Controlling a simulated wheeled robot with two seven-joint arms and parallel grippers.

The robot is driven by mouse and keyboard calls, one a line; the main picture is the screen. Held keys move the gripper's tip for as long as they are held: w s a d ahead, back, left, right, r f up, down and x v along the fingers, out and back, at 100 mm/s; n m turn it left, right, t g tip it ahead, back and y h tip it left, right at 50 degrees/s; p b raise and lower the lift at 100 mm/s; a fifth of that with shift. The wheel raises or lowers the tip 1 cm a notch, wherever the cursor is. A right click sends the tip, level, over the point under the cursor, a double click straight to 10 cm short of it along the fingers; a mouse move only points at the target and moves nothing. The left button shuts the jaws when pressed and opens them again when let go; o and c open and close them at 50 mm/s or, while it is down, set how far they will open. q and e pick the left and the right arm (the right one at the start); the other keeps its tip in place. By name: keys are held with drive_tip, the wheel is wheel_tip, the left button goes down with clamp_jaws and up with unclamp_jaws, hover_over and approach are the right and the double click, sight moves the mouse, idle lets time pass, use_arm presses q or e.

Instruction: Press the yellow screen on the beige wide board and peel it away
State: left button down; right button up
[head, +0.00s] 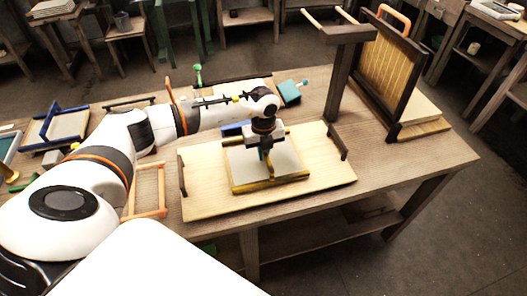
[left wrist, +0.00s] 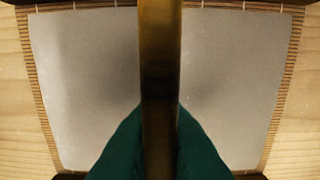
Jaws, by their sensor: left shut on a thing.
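The yellow screen (head: 272,182) lies flat on the beige wide board (head: 325,182) on the table, a yellow frame around a pale grey sheet. My left gripper (head: 266,152) reaches down over the middle of the screen. In the left wrist view its green fingers (left wrist: 160,150) are shut on a brownish-yellow bar (left wrist: 160,60) that crosses above the grey sheet (left wrist: 80,90). The bar looks like the screen's handle. Pale board wood (left wrist: 14,125) shows at both sides. The gap under the screen is hidden. My right gripper is not in view.
Dark upright handles (head: 182,178) stand at the board's ends. A wooden post with a crossbar (head: 343,60) and an upright yellow-ribbed panel (head: 388,70) stand at the table's right. A wooden-framed screen (head: 148,190) and a blue-handled frame (head: 62,125) lie to the left.

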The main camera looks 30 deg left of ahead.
use_arm(q)
drive_tip(key=shift+f+b, duration=0.45)
drive_tip(key=shift+f, duration=0.25)
drive_tip(key=shift+s+f, duration=0.15)
drive_tip(key=shift+s, duration=0.05)
idle(1.2)
drive_tip(key=shift+r, duration=0.2)
drive_tip(key=shift+w+r+p, duration=0.2)
drive_tip(key=shift+r+p, duration=0.75)
drive_tip(key=shift+r, duration=0.25)
drive_tip(key=shift+r, duration=0.1)
drive_tip(key=shift+r+p, duration=0.6)
drive_tip(key=shift+r, duration=0.05)
drive_tip(key=shift+r+p, duration=2)
drive_tip(key=shift+r, duration=0.75)
